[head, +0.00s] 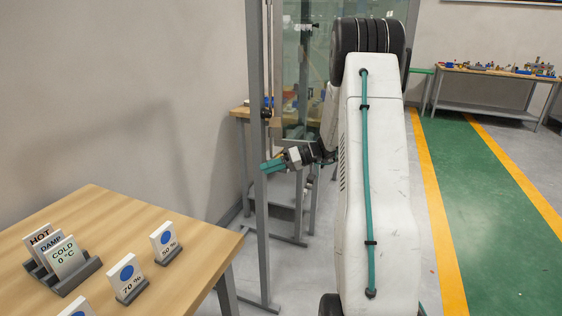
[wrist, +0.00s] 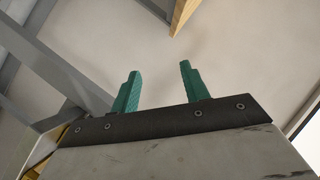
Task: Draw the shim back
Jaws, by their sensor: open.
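I cannot make out a shim in either view. My gripper (head: 272,165) is beside the grey upright post in the middle of the head view, its green fingers pointing left. In the wrist view my gripper (wrist: 158,82) shows two green fingers spread apart with nothing between them. A glass panel (head: 306,60) stands in a grey frame behind the post (head: 257,200). A small dark fitting (head: 267,112) sits near the post above my gripper; its details are too small to tell.
A wooden table (head: 205,258) at the lower left bears a card rack (head: 75,278) with HOT, DAMP and COLD cards, and 50 % (head: 165,240) and 70 % (head: 127,275) stands. A workbench (head: 490,72) with small parts stands at the back right. The green floor lane (head: 480,180) is clear.

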